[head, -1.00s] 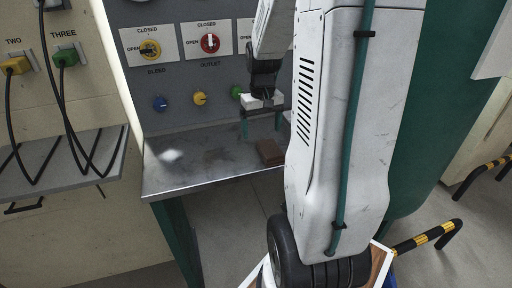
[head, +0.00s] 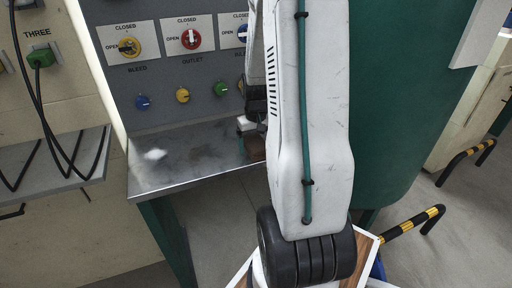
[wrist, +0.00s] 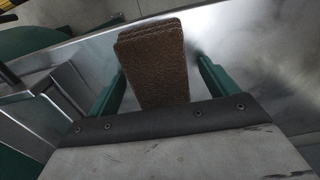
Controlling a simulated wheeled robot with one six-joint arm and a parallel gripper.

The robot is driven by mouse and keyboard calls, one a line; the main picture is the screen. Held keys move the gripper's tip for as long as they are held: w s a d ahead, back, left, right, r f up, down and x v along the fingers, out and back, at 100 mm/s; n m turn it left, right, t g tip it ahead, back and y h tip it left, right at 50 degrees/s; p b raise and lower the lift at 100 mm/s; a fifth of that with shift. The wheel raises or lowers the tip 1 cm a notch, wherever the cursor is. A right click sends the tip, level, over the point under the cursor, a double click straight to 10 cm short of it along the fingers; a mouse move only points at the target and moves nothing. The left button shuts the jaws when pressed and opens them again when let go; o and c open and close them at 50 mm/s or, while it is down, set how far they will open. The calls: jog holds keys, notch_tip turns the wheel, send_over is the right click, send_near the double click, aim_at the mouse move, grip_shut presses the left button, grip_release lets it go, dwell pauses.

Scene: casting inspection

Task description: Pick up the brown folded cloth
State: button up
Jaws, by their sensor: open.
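The brown folded cloth (wrist: 155,65) shows in the wrist view as a thick, layered block on the shiny metal shelf. My gripper (wrist: 162,68) is open, with one green finger on each side of the cloth. A gap shows between the cloth and the right finger; the left finger is closer to it. I cannot tell how far the fingertips are above the shelf.
The metal shelf (head: 180,158) is bare on its left. A green tank (head: 395,100) stands right of my arm. Black cables (head: 45,115) hang at the left.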

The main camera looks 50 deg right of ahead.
aim_at(258, 144)
jog(key=c, duration=1.1)
jog(key=shift+o, duration=0.2)
jog(key=shift+r, duration=0.1)
jog(key=shift+r, duration=0.5)
jog(key=r, duration=0.1)
jog(key=s+r, duration=0.1)
jog(key=shift+a+r, duration=0.15)
jog(key=shift+r, duration=0.15)
jog(key=s+a+r, duration=0.1)
jog(key=s+a, duration=0.2)
jog(key=s, duration=1.1)
jog(key=shift+s+a+r, duration=0.15)
jog(key=shift+s+a, duration=0.1)
jog(key=shift+a, duration=0.15)
